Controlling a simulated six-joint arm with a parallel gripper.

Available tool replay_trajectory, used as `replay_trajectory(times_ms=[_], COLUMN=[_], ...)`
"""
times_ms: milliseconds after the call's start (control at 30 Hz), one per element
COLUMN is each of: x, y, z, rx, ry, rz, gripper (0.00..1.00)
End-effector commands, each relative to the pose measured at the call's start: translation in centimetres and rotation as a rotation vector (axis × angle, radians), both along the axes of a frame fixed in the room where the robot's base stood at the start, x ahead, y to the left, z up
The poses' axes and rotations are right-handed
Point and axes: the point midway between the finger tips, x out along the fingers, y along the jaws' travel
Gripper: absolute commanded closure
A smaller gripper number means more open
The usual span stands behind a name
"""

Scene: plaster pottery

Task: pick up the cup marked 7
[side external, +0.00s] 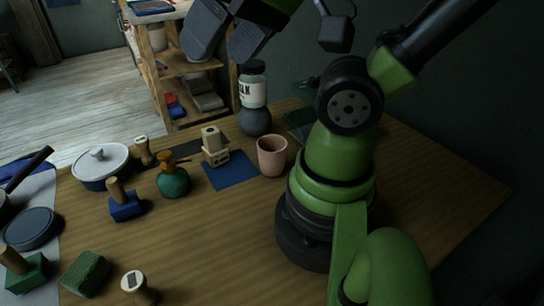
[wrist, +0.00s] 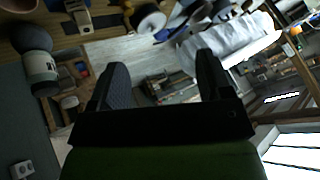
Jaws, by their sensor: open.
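A pink cup (side external: 271,156) stands upright on the wooden table, right of a blue mat, in the side external view. No number can be read on the side that shows. Part of what looks like the same cup (wrist: 17,4) is cut off at the top left corner of the wrist view. My gripper (side external: 219,51) is high above the table, up and left of the cup in the picture. Its two dark fingers are apart with nothing between them, as the wrist view also shows (wrist: 163,63).
A labelled jar on a dark ball (side external: 255,121) stands just behind the cup. A teal bottle (side external: 173,182), a lidded pot (side external: 101,176) and several stamps are farther left.

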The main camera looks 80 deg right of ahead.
Motion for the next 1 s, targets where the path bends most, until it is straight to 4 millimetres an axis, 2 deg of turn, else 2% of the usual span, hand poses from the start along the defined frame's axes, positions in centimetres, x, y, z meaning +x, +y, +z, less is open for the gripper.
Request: replay_trajectory(times_ms=[167, 300, 633, 767, 900, 1000], x=[0.0, 0.0, 0.4, 2.0, 3.8, 4.1], y=[0.0, 0.0, -0.4, -2.3, -6.3, -9.5], z=[0.0, 0.0, -0.3, -2.0, -5.4, -8.5], rx=[0.0, 0.0, 0.009, 0.053, 0.139, 0.206], ry=[0.0, 0.0, 0.022, 0.116, 0.261, 0.355], rz=[0.0, 0.0, -0.042, -0.239, -0.607, -0.883], gripper=[0.28, 0.04, 0.04, 0.04, 0.04, 0.04])
